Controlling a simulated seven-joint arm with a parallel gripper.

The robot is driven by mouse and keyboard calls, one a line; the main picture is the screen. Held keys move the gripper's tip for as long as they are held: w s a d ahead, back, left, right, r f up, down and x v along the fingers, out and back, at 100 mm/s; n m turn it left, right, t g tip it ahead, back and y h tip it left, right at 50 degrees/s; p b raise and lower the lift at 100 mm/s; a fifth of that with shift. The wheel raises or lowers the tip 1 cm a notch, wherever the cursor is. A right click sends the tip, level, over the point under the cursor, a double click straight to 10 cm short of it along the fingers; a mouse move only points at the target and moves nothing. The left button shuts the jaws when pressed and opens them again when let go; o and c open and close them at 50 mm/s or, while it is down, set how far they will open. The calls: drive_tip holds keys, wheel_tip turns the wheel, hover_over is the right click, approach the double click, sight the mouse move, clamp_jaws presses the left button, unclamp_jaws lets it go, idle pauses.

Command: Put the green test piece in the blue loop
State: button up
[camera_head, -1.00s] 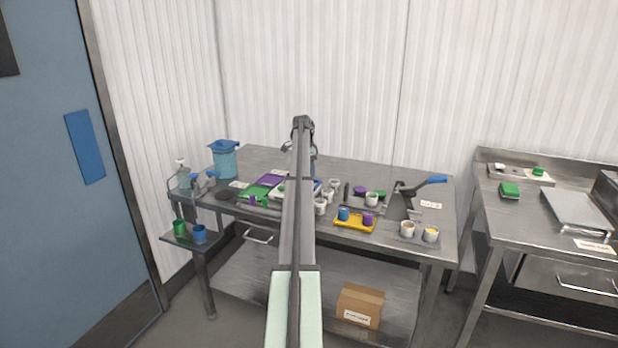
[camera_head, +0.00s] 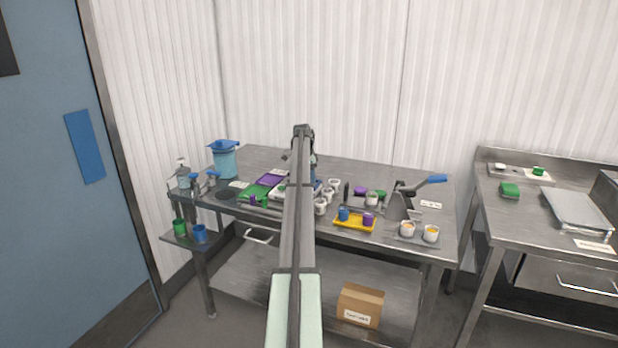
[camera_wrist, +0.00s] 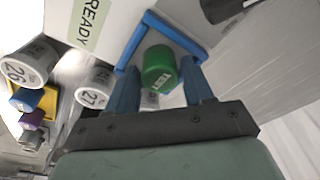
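The green test piece (camera_wrist: 159,69), a short cylinder marked "TEST", sits between the two blue fingers of my gripper (camera_wrist: 160,75) in the wrist view. The fingers stand on either side of it; I cannot tell whether they touch it. The blue loop (camera_wrist: 177,32) is an angled blue frame on a white surface, just beyond the piece. The piece appears over or inside the loop; its height is unclear, and the fingers hide the loop's near part. In the head view my arm covers most of this spot.
A white board with a "READY" label (camera_wrist: 93,20) lies beside the loop. Numbered white cups (camera_wrist: 95,85) stand close left of my gripper. In the head view, a yellow tray (camera_head: 355,226), a scoop in a grey holder (camera_head: 402,205) and a blue jug (camera_head: 224,160) share the table.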

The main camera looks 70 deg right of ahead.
wheel_tip(320, 180, up, 12)
drive_tip(key=w+a, duration=0.1)
idle(0.5)
